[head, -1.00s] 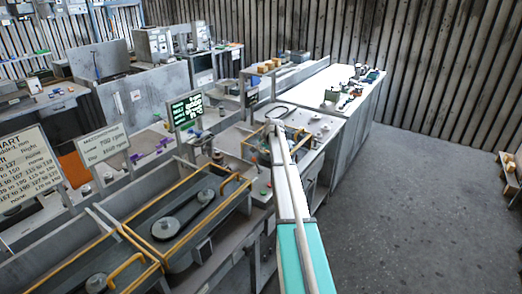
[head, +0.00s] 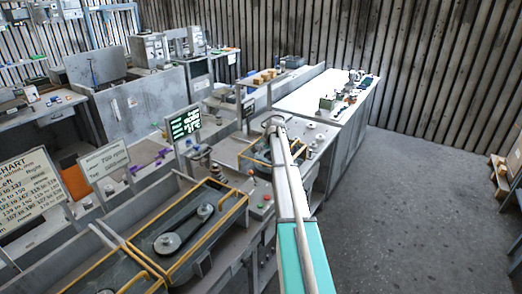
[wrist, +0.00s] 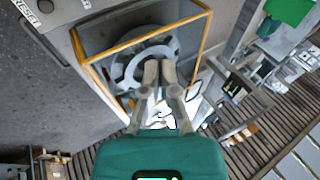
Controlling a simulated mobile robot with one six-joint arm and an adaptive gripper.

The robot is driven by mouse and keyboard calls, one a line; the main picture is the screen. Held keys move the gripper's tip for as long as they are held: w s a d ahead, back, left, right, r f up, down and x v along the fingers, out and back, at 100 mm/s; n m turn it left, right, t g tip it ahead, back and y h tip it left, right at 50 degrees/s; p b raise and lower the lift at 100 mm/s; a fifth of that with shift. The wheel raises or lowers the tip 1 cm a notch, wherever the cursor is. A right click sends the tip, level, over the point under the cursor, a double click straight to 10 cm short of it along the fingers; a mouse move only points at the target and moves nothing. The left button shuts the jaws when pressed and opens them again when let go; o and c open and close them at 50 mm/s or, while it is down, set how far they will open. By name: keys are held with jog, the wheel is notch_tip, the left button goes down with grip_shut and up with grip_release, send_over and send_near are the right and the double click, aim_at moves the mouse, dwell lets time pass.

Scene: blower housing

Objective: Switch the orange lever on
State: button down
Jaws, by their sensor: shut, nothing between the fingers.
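I cannot make out an orange lever in either view. In the wrist view my gripper (wrist: 158,72) has its two grey fingers together with nothing between them. Beyond the fingertips is a grey round wheel (wrist: 128,68) inside a housing with a yellow-orange frame (wrist: 112,50). The fingers cover part of the wheel, and I cannot tell how far apart they are. In the head view my arm reaches away towards a yellow-edged housing (head: 246,157), and the fingers are hidden.
A grey panel with a RESET label (wrist: 27,12) is at the wrist view's upper left. In the head view a belt machine (head: 182,230) stands left of my arm, with a lit display (head: 185,122) behind. A white-topped bench (head: 310,96) is beyond. The floor (head: 410,200) at right is clear.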

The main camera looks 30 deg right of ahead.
jog(key=shift+w+p+v, duration=0.15)
jog(key=shift+p+v, duration=0.55)
jog(key=shift+v, duration=0.15)
jog(key=shift+w+p+v, duration=0.15)
jog(key=shift+p+v, duration=0.5)
jog(key=shift+v, duration=0.2)
jog(key=shift+a+r, duration=0.2)
jog(key=s+a+n+g, duration=0.1)
jog(key=s+a, duration=0.3)
jog(key=a, duration=0.4)
jog(key=s+a+f+n, duration=0.1)
jog(key=s+a+n, duration=0.2)
jog(key=s+a, duration=0.2)
jog(key=s+a+n+g, duration=0.1)
jog(key=s+a, duration=0.3)
jog(key=a, duration=0.7)
jog(key=shift+s+a+f+n+g+y, duration=0.15)
jog(key=shift+f+n+g+y, duration=0.2)
jog(key=shift+n, duration=0.35)
jog(key=s+a+f+n+g+h, duration=0.1)
jog(key=s+a+n, duration=0.3)
jog(key=s+a, duration=0.6)
jog(key=s+a+n+g, duration=0.25)
jog(key=s+a, duration=0.45)
jog(key=s, duration=0.4)
notch_tip(320, 180, down, 12)
jog(key=s+b, duration=0.2)
jog(key=b, duration=0.9)
jog(key=shift+s+b, duration=0.15)
jog(key=shift+b, duration=0.25)
